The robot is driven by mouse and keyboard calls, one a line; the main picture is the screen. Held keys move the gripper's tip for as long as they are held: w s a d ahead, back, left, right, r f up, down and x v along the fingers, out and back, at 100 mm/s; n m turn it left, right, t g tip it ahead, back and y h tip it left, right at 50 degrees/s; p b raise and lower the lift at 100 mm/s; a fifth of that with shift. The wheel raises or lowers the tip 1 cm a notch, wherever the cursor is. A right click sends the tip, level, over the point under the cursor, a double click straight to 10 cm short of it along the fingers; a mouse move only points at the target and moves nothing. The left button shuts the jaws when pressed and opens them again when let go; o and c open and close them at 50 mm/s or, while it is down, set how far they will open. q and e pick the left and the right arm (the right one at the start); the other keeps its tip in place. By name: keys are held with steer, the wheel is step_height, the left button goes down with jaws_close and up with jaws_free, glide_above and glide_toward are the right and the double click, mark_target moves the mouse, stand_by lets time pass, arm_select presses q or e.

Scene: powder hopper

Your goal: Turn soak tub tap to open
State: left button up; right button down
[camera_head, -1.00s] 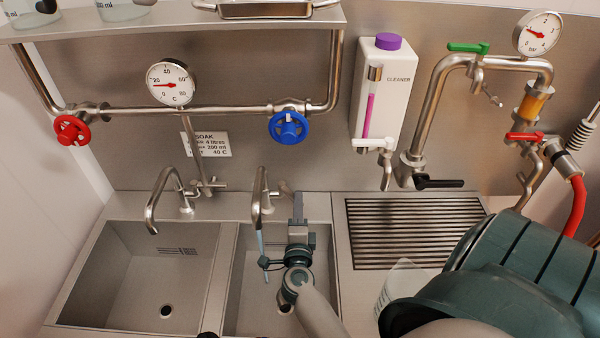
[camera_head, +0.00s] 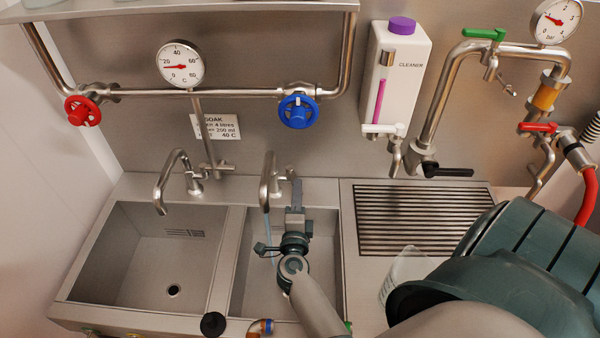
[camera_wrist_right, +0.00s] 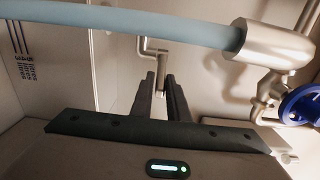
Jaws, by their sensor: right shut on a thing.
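Two steel sink basins stand side by side, a left basin (camera_head: 130,262) and a right basin (camera_head: 262,300). A SOAK sign (camera_head: 217,127) hangs behind them. The left basin's tap (camera_head: 172,178) has no visible stream. The right basin's tap (camera_head: 266,185) lets down a pale blue water stream (camera_head: 268,228), which crosses the top of the right wrist view (camera_wrist_right: 120,20). My right gripper (camera_head: 295,190) is beside this tap, shut on its handle. In the right wrist view the fingers flank a chrome lever (camera_wrist_right: 163,70); the exact contact is unclear. My left gripper is out of view.
A red handwheel (camera_head: 83,111) and a blue handwheel (camera_head: 298,110) sit on the pipe behind. A cleaner dispenser (camera_head: 395,85) hangs right of them above a slatted drain grate (camera_head: 425,215). A clear beaker (camera_head: 402,268) stands in front of the grate, partly hidden.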

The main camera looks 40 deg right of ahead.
steer(key=shift+w+a, duration=0.45)
steer(key=shift+a, duration=0.5)
steer(key=shift+w+a, duration=0.35)
steer(key=c, duration=1.7)
jaws_free()
steer(key=shift+w+a, duration=0.15)
steer(key=shift+w, duration=0.05)
